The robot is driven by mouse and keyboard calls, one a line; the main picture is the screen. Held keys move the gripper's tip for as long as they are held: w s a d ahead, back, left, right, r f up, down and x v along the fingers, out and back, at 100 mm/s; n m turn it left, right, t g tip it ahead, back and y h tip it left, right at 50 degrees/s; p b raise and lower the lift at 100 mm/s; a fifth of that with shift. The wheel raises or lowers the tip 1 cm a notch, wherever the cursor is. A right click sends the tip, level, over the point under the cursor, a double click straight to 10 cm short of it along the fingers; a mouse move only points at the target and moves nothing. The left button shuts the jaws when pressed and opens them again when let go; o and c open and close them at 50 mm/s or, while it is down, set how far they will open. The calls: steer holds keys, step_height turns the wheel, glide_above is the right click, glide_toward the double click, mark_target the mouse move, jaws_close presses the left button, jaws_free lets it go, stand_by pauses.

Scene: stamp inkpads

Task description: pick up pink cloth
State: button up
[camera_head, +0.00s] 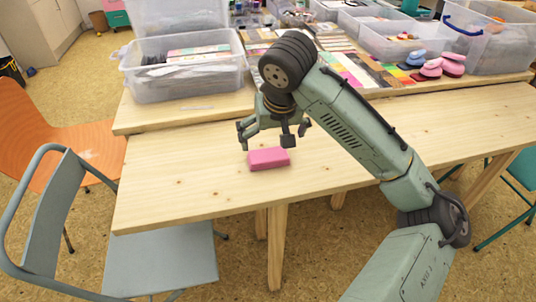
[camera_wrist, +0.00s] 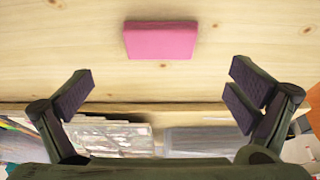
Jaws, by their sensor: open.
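The pink cloth (camera_head: 268,158) is a small, flat, folded-looking pink block lying on the wooden table near its front left part. In the wrist view the pink cloth (camera_wrist: 161,40) lies at the top middle, beyond the fingertips. My gripper (camera_head: 273,142) is open and empty, held above the table just behind and over the cloth. In the wrist view my gripper's fingers (camera_wrist: 160,88) are spread wide, with the cloth between their lines but apart from both.
Clear plastic bins (camera_head: 187,68) stand at the back left. Pink and blue stamp pads (camera_head: 432,68) sit at the back right. A grey chair (camera_head: 160,262) and an orange chair (camera_head: 75,137) are at the left. The table (camera_head: 190,185) around the cloth is bare.

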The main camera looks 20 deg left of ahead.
mark_target(268, 153)
steer(key=p+x, duration=0.1)
steer(key=x, duration=0.8)
steer(key=shift+w+a+f, duration=0.2)
steer(key=c, duration=0.9)
steer(key=shift+r, duration=0.1)
steer(key=shift+r, duration=0.45)
steer(key=r, duration=0.1)
steer(key=a+r+b, duration=0.1)
steer(key=shift+s+r, duration=0.25)
steer(key=shift+s, duration=0.1)
steer(key=s+a, duration=0.2)
steer(key=a, duration=0.2)
steer(key=s+a+r+b, duration=0.1)
steer(key=s+a, duration=0.2)
steer(key=a, duration=0.1)
steer(key=s+a, duration=0.3)
steer(key=a, duration=0.1)
steer(key=shift+s+a+r+b, duration=0.15)
steer(key=shift+r+b, duration=0.1)
steer(key=shift+b, duration=0.15)
